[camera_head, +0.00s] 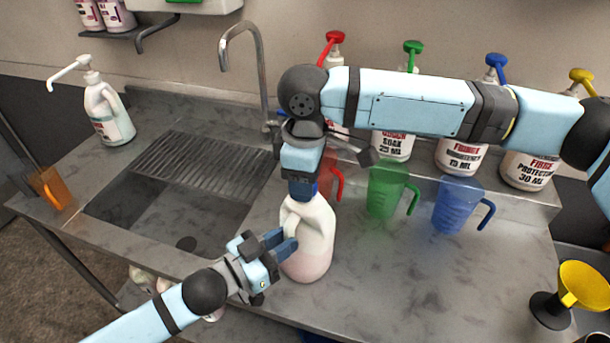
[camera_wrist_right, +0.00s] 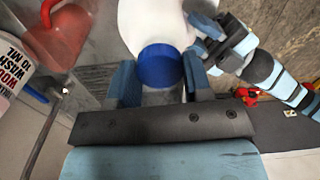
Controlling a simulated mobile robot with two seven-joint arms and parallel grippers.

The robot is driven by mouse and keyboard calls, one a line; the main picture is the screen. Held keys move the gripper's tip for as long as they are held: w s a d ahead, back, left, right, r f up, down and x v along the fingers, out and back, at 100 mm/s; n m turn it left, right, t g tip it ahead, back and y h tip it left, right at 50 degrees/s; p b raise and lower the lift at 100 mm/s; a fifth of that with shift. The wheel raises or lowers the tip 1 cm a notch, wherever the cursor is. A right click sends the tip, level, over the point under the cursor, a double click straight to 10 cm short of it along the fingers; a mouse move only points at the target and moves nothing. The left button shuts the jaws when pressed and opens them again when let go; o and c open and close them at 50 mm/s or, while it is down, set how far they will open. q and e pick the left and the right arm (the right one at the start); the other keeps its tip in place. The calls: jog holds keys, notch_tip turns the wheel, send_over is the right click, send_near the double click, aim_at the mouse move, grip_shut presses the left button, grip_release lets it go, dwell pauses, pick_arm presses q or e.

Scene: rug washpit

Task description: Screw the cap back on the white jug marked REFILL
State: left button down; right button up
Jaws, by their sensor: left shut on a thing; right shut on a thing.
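The white jug (camera_head: 312,237) stands upright on the grey counter right of the sink, with pinkish liquid in its lower part. No REFILL marking shows on the side I see. My left gripper (camera_head: 283,243) is shut on the jug's left side, at the handle. My right gripper (camera_head: 302,190) points down over the jug's mouth. In the right wrist view the blue cap (camera_wrist_right: 158,66) sits between the fingers of this gripper (camera_wrist_right: 160,84), in line with the jug's top (camera_wrist_right: 152,22). The fingers hide the neck in the head view, so I cannot tell how far the cap is threaded.
Red (camera_head: 329,175), green (camera_head: 388,190) and blue (camera_head: 460,204) measuring jugs stand right of the white jug. Several pump bottles line the back ledge. The sink (camera_head: 165,212) with its tap (camera_head: 262,75) lies left. A yellow funnel (camera_head: 582,287) is at far right.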

jog(key=shift+f, duration=0.1)
jog(key=m, duration=0.8)
jog(key=shift+m, duration=0.3)
jog(key=m, duration=0.8)
jog(key=shift+m, duration=0.3)
jog(key=m, duration=0.6)
jog(key=shift+a+m, duration=0.1)
jog(key=shift+m, duration=0.3)
jog(key=m, duration=0.4)
jog(key=shift+m, duration=0.3)
jog(key=m, duration=0.4)
